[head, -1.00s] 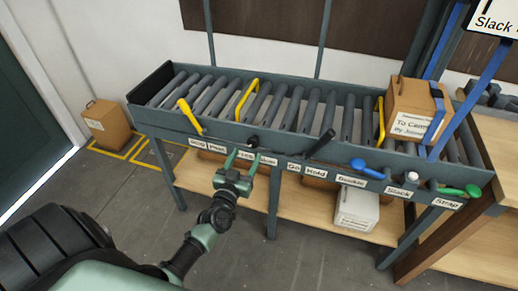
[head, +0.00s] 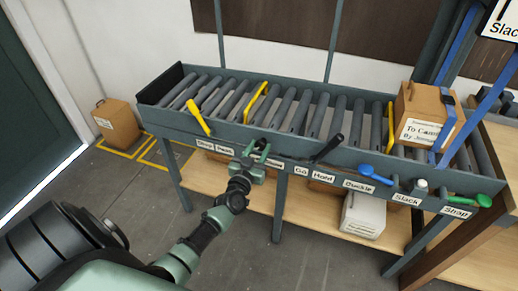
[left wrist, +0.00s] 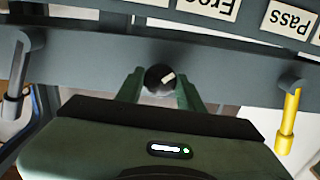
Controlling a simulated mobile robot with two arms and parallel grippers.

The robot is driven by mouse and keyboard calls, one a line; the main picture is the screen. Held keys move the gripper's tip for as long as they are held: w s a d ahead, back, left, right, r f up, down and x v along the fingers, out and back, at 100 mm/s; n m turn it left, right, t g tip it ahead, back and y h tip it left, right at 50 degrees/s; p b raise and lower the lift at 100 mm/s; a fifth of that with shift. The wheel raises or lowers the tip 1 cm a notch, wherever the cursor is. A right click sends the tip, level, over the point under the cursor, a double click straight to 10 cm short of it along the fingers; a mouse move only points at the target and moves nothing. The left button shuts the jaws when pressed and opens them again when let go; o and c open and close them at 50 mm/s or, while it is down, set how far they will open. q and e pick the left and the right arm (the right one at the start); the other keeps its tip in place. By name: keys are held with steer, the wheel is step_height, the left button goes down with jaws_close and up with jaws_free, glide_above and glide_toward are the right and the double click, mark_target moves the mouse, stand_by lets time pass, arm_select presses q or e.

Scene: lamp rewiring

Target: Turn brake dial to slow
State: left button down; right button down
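The brake dial is a small round black knob (left wrist: 158,79) with a white mark, on the front rail of the roller conveyor. In the left wrist view it sits between the two fingers of my left gripper (left wrist: 160,88). The fingers look open, one on each side of it; I cannot tell whether they touch it. In the head view my left gripper (head: 257,149) is at the rail and largely hides the dial. The "Free" label (left wrist: 208,6) shows upside down in the left wrist view; the "Slow" label is mostly covered in the head view. My right gripper is not in view.
A yellow lever (head: 198,117) stands left of the dial and a black lever (head: 328,148) right of it. Blue (head: 374,174) and green (head: 482,200) handles are farther right. A strapped carton (head: 422,112) sits on the rollers. The floor in front is clear.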

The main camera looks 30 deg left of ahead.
arm_select(q)
steer(key=shift+n, duration=0.3)
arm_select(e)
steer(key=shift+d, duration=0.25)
arm_select(q)
steer(key=shift+n, duration=1.1)
steer(key=n, duration=0.5)
steer(key=shift+b, duration=0.35)
steer(key=n+b, duration=0.1)
steer(key=n, duration=0.4)
steer(key=n+b, duration=0.1)
steer(key=n, duration=0.3)
steer(key=shift+n, duration=0.4)
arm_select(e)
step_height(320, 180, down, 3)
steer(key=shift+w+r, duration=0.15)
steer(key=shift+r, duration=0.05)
arm_select(q)
steer(key=shift+n, duration=0.3)
steer(key=c, duration=0.9)
jaws_free()
